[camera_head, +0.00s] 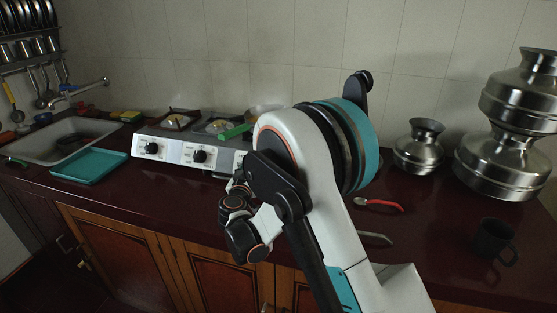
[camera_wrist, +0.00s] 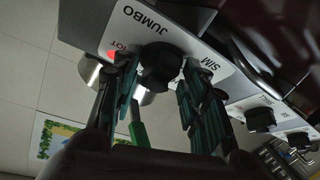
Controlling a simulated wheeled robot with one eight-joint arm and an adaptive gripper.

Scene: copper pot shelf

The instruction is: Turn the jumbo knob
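The jumbo knob (camera_wrist: 158,66) is a round black knob on a white stove panel (camera_wrist: 205,68), below the word JUMBO in the wrist view. A red mark lies to its left and the letters SIM to its right. My gripper (camera_wrist: 161,88) is open, with one dark green ribbed finger on each side of the knob. The fingers look close to its sides; I cannot tell whether they touch it. In the head view my arm covers the stove's right part, hiding this knob and most of my gripper.
Two other stove knobs (camera_head: 151,148) (camera_head: 199,156) show on the panel's left part. A pan with a green handle (camera_head: 234,131) sits on the stove. A teal tray (camera_head: 90,165), red-handled utensil (camera_head: 379,204), dark mug (camera_head: 494,240) and metal pots (camera_head: 419,150) stand on the counter.

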